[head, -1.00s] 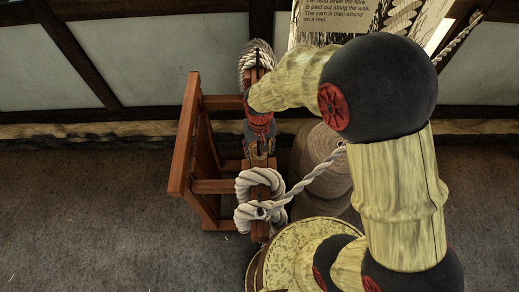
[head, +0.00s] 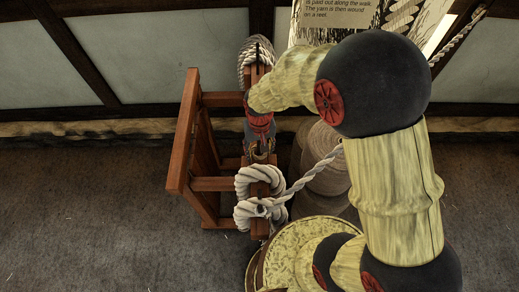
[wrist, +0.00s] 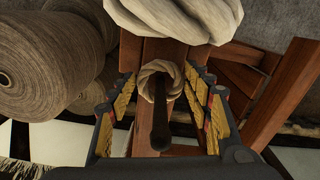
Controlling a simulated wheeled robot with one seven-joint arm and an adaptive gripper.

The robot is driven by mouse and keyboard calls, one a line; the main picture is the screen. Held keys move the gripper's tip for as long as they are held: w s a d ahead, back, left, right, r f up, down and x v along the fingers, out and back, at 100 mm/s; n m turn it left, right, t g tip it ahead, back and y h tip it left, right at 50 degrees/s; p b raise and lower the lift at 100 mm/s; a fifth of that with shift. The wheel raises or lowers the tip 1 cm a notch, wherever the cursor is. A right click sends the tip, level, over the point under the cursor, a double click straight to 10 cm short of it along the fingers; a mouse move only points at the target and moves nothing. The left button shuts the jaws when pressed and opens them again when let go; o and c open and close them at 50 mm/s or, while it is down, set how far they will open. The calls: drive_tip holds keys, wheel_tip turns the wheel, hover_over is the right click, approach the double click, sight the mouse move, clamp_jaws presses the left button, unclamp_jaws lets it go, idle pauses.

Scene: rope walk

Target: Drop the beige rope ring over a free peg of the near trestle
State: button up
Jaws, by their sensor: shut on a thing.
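My gripper (head: 260,150) points down over the top beam of the red-brown wooden trestle (head: 212,184). In the wrist view its two fingers (wrist: 163,84) stand either side of the small beige rope ring (wrist: 148,79) and are shut on it. A dark peg (wrist: 160,125) rises from the beam toward the wrist camera, and the ring appears around it, low near the wood. Whether the ring rests on the beam I cannot tell. In the head view my gripper and arm mostly hide the ring and this peg.
Thick white rope coils (head: 258,183) hang at the beam's near end, with a strand running right. Another coil (head: 245,62) hangs at the far end. Large yarn spools (head: 322,150) stand right of the trestle. A printed board (head: 330,22) stands behind. The floor at left is clear.

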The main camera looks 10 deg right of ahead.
drive_tip(key=shift+f, duration=0.2)
drive_tip(key=o, duration=0.9)
wheel_tip(320, 180, up, 12)
idle(0.5)
idle(0.5)
